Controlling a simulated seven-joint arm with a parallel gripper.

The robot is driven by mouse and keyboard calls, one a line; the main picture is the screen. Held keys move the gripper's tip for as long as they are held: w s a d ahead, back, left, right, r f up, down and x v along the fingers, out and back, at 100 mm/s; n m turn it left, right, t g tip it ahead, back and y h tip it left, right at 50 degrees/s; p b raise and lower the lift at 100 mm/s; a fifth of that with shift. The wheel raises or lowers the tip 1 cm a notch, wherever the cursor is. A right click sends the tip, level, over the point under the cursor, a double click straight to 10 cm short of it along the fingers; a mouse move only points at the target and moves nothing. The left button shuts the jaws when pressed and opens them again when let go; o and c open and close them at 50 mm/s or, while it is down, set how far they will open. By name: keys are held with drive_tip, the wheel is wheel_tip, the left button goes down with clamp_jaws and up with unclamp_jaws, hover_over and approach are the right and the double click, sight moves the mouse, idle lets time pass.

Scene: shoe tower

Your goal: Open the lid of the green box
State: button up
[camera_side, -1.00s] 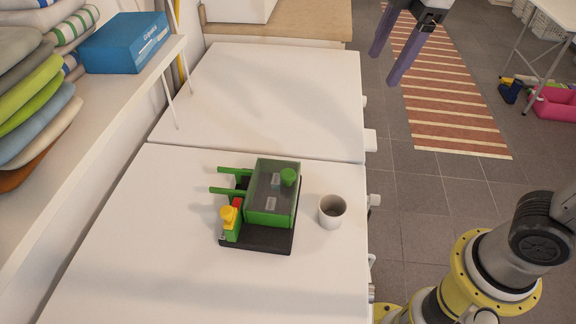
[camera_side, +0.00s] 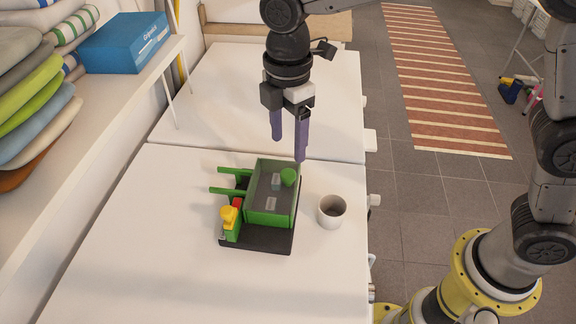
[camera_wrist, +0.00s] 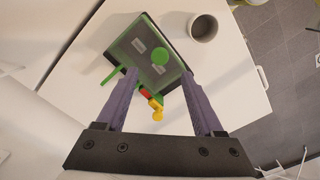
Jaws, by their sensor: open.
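The green box (camera_side: 268,213) sits on a black base (camera_side: 262,241) on the white worktop. Its lid is a clear grey panel (camera_side: 266,184) with a round green knob (camera_side: 288,176), and it looks closed. Two green bars (camera_side: 232,180) stick out to the left, and a yellow knob (camera_side: 229,213) with a red part stands at the front left. My gripper (camera_side: 289,150) hangs above and behind the box, fingers pointing down, open and empty. In the wrist view the green knob (camera_wrist: 159,57) lies beyond and between the two purple fingers (camera_wrist: 160,82).
A white cup (camera_side: 332,210) stands just right of the box; it also shows in the wrist view (camera_wrist: 202,27). A shelf with folded cloths and a blue box (camera_side: 123,43) runs along the left. The worktop in front of the box is clear.

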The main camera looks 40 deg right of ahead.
sight(288, 173)
wheel_tip(288, 173, down, 8)
drive_tip(key=shift+r, duration=0.1)
idle(0.4)
clamp_jaws()
idle(1.2)
